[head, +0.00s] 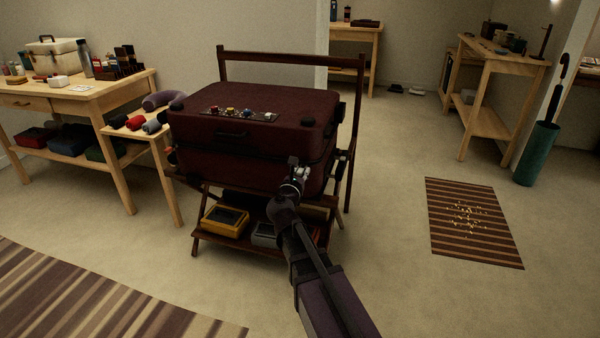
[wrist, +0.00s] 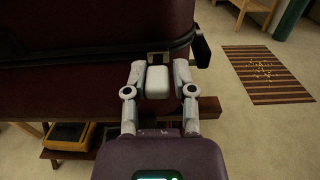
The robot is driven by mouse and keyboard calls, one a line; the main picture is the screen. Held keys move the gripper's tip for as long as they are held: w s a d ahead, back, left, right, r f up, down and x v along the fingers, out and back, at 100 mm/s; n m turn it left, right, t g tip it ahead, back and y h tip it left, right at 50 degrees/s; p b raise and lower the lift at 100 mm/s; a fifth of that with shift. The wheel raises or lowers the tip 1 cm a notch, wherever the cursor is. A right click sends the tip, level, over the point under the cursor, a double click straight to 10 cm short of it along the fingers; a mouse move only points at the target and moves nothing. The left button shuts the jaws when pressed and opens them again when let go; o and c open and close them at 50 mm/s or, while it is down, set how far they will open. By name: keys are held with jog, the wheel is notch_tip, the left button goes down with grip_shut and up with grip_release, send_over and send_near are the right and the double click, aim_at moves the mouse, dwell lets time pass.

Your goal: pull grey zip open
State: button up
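A dark red suitcase (head: 255,120) lies shut on a dark wooden stand. A dark zip line (wrist: 90,59) runs along its side in the wrist view. A light grey, block-shaped zip pull (wrist: 158,82) hangs from a small slider at this line, near the suitcase's corner. My gripper (wrist: 159,78) has one finger on each side of the grey pull, and the fingers look closed onto it. In the head view my gripper (head: 294,172) is at the suitcase's near right side; the pull is too small to make out clearly there.
The stand (head: 348,165) has a lower shelf with a yellow box (head: 226,220) and a grey box. Several small coloured items lie on the suitcase lid. A side table (head: 150,128) stands close on the left. Open floor and a striped mat (head: 472,222) are on the right.

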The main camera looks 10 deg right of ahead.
jog(key=o, duration=0.3)
jog(key=shift+s+d, duration=0.25)
jog(key=shift+s, duration=0.05)
jog(key=shift+a, duration=0.1)
jog(key=shift+w, duration=0.1)
jog(key=shift+a, duration=0.15)
jog(key=v, duration=1.2)
